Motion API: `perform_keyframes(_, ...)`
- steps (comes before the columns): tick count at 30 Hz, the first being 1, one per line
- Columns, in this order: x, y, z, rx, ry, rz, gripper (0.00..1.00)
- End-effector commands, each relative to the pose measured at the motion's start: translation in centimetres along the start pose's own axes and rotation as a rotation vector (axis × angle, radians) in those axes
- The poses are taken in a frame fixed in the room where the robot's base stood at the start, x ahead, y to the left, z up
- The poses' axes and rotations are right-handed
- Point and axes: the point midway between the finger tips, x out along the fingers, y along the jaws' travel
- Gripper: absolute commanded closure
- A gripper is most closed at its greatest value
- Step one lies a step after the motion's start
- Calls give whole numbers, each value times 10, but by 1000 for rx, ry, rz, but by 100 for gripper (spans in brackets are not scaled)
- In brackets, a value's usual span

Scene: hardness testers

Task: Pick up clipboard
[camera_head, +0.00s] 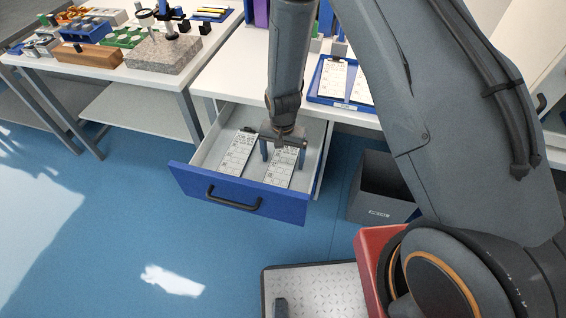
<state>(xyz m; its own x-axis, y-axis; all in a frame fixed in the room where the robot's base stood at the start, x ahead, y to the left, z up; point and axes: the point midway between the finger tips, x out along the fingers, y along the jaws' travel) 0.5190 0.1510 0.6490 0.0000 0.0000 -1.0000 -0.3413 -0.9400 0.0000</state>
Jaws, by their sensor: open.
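An open drawer (238,196) with a blue front and black handle sticks out below the white table. Two white, printed, sheet-like boards lie flat in it; I take them to be clipboards. The left clipboard (238,153) has a dark part at its top end. The right clipboard (281,177) lies beside it. My gripper (283,158) points down over the right clipboard, with one finger on each side of it. The fingers are apart and hide part of its upper end. I cannot tell whether they touch it.
A blue tray (313,97) with white sheets stands on the table, partly behind my arm. A dark open bin (380,187) stands on the floor right of the drawer. A granite block (163,53) and several small parts fill the left table. The blue floor before the drawer is clear.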

Motion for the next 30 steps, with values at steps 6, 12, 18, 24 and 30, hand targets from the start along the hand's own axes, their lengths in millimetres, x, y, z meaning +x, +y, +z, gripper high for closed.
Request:
perform_keyframes(6, 0, 0, 0, 0, 0, 0, 23)
perform_keyframes(12, 0, 0, 0, 0, 0, 0, 56)
perform_keyframes(18, 0, 0, 0, 0, 0, 0, 63)
perform_keyframes(24, -5, 0, 0, 0, 1, -1, 63)
perform_keyframes(30, -23, -1, -1, 0, 2, -2, 63)
